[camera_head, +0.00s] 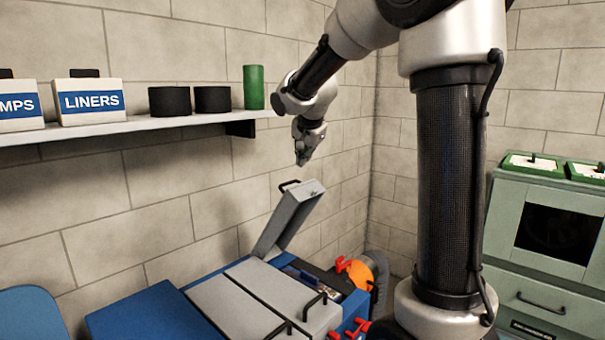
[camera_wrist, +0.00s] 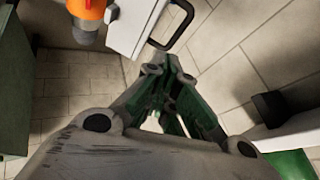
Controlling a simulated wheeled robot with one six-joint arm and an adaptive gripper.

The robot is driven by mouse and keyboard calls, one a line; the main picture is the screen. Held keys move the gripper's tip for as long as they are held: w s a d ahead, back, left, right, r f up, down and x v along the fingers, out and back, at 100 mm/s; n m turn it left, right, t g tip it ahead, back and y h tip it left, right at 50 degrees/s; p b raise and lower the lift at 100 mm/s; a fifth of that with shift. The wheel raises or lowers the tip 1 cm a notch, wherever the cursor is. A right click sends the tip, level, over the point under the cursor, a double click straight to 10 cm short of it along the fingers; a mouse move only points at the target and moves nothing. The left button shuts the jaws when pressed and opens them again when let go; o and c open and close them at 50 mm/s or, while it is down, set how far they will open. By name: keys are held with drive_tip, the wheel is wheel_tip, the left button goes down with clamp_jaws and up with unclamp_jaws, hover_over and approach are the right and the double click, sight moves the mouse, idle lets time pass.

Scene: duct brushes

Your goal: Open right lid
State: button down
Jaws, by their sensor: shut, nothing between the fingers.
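A blue box (camera_head: 135,314) with grey lids stands below the shelf. Its right lid (camera_head: 284,218) is raised and tilted steeply, with its black handle (camera_head: 288,184) at the top edge. The lid (camera_wrist: 130,22) and handle (camera_wrist: 178,28) also show in the wrist view. The compartment (camera_head: 312,274) beside it is uncovered, but its contents are mostly unclear. Two other lids, one nearer the middle (camera_head: 282,292) and one further left (camera_head: 228,308), lie flat. My gripper (camera_head: 301,162) is shut and empty, just above the raised lid's handle and apart from it.
A wall shelf (camera_head: 120,126) holds white boxes, black cylinders and a green cylinder (camera_head: 253,87), left of my gripper. An orange object (camera_head: 362,274) and red parts (camera_head: 350,328) are at the box's right side. A green cabinet (camera_head: 545,250) stands at right.

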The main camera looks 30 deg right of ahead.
sight(299, 182)
drive_tip(key=x, duration=0.9)
drive_tip(key=shift+w+f, duration=0.15)
drive_tip(key=shift+f, duration=0.15)
drive_tip(key=shift+w, duration=0.1)
drive_tip(key=shift+w+a+r, duration=0.1)
drive_tip(key=shift+w+r, duration=0.05)
drive_tip(key=shift+w, duration=0.2)
drive_tip(key=w+a+r+g, duration=0.1)
drive_tip(key=w+a, duration=0.4)
drive_tip(key=w, duration=0.7)
drive_tip(key=shift+w+a+r, duration=0.2)
drive_tip(key=shift+w+r, duration=0.2)
drive_tip(key=shift+r, duration=0.15)
